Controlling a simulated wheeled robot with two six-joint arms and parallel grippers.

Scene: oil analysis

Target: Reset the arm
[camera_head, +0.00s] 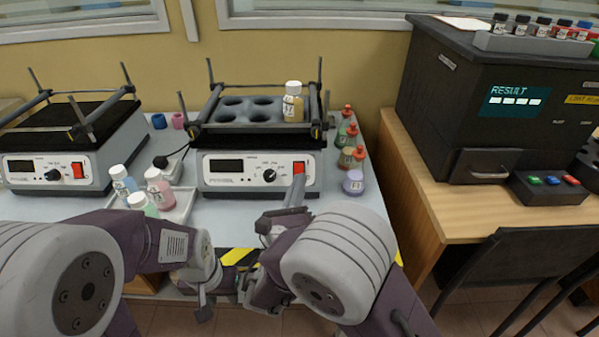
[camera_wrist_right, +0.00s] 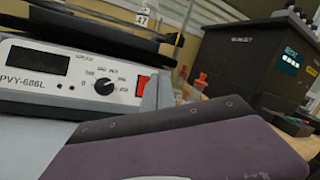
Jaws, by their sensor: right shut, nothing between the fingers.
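My right gripper (camera_head: 297,192) is shut and empty, just in front of the right shaker (camera_head: 225,180), low beside its red switch (camera_head: 298,168). In the right wrist view a grey finger (camera_wrist_right: 151,98) stands close to that switch (camera_wrist_right: 141,85); I cannot tell whether it touches. The shaker's display is dark. My left gripper (camera_head: 205,302) hangs low near the table's front edge, apart from the bottles; its fingers are too unclear to tell open or shut. A white-capped bottle (camera_head: 293,105) stands in the right shaker's rack.
A second shaker (camera_head: 40,170) stands at the left. White-capped bottles (camera_head: 122,183) stand in a tray left of the right shaker. Red-capped bottles (camera_head: 347,135) and a purple jar (camera_head: 353,183) stand at its right. A black analyser (camera_head: 440,110) sits on the wooden table, with a chair in front.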

